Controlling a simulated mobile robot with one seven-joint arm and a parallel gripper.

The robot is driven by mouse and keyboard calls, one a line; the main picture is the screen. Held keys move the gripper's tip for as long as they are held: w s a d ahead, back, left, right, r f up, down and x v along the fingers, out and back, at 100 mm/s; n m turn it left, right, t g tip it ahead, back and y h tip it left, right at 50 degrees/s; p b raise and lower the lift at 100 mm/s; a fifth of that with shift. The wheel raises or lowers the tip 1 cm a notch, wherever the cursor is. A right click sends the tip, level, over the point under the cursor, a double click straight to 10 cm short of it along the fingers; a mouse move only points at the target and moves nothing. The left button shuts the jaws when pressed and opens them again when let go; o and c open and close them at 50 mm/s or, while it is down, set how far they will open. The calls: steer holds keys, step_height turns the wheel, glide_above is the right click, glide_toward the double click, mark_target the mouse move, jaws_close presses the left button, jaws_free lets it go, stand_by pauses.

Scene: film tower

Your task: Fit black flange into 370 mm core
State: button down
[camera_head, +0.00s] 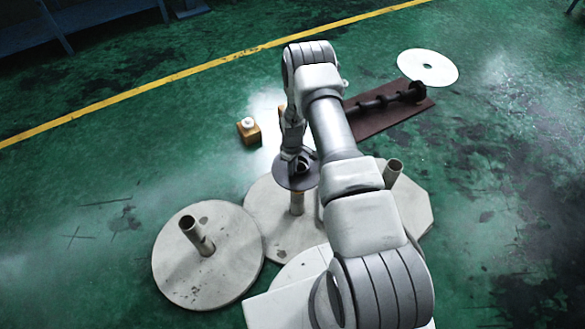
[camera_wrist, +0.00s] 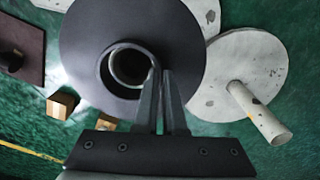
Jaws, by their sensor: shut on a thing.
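The black flange (camera_head: 287,181) is a dark disc with a raised hollow hub. In the wrist view the flange (camera_wrist: 90,40) fills the upper middle. My gripper (camera_head: 295,155) is shut on the hub's wall; in the wrist view its fingertips (camera_wrist: 162,74) pinch the hub's near right edge. The flange looks roughly level over the middle grey core (camera_head: 297,204), whose top it hides; I cannot tell if they touch. A left core (camera_head: 197,236) and a right core (camera_head: 393,172) also stand on bases. Which is the 370 mm one I cannot tell.
A round grey base (camera_head: 170,265) carries the left core; another base (camera_head: 262,215) carries the middle one. Green floor is clear at left.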

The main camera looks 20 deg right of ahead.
steer(key=shift+f+b, duration=0.5)
steer(key=shift+f, duration=0.05)
steer(key=c, duration=0.9)
jaws_free()
step_height(320, 180, up, 18)
steer(key=p, duration=0.4)
steer(key=shift+f+p, duration=0.25)
steer(key=shift+p, duration=0.15)
